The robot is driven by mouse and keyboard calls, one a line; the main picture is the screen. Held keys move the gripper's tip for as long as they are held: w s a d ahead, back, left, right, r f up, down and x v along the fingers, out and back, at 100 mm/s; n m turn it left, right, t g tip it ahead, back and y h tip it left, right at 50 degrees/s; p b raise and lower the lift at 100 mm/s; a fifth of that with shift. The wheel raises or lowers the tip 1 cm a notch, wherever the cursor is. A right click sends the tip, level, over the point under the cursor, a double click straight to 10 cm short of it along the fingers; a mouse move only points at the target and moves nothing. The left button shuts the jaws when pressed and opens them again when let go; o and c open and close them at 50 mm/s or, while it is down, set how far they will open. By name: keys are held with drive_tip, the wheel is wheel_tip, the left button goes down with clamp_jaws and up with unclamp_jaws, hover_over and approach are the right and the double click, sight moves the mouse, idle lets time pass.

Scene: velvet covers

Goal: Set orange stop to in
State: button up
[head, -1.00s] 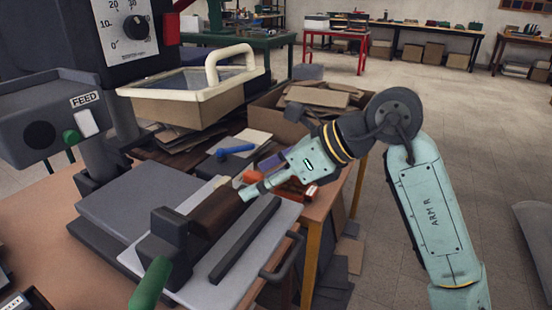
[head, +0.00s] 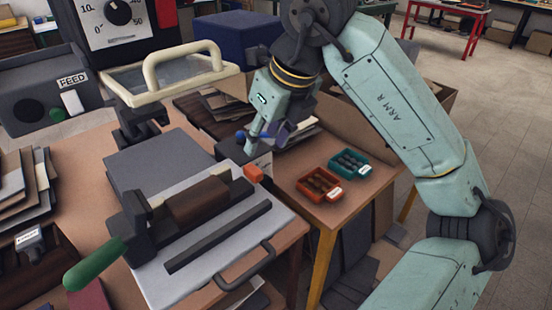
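The orange stop (head: 253,174) is a small orange block at the far right end of the dark brown bar on the grey press bed (head: 215,225). My gripper (head: 257,146) points down, behind and slightly above the stop in the picture, beside a blue handle (head: 241,135). It looks apart from the orange stop. Its fingers are small and partly overlap dark and purplish shapes behind them, so their opening and any contact with the blue handle are unclear.
A green-handled lever (head: 95,262) sticks out at the front left. A clear lid with a cream handle (head: 190,70) stands behind the bed. Orange (head: 318,184) and teal (head: 349,163) trays of small parts sit on the table to the right, with clear tabletop around them.

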sight(253, 169)
drive_tip(key=p+x, duration=0.2)
drive_tip(key=x, duration=0.8)
drive_tip(key=shift+w+f, duration=0.15)
drive_tip(key=shift+f, duration=0.15)
drive_tip(key=shift+c, duration=0.4)
clamp_jaws()
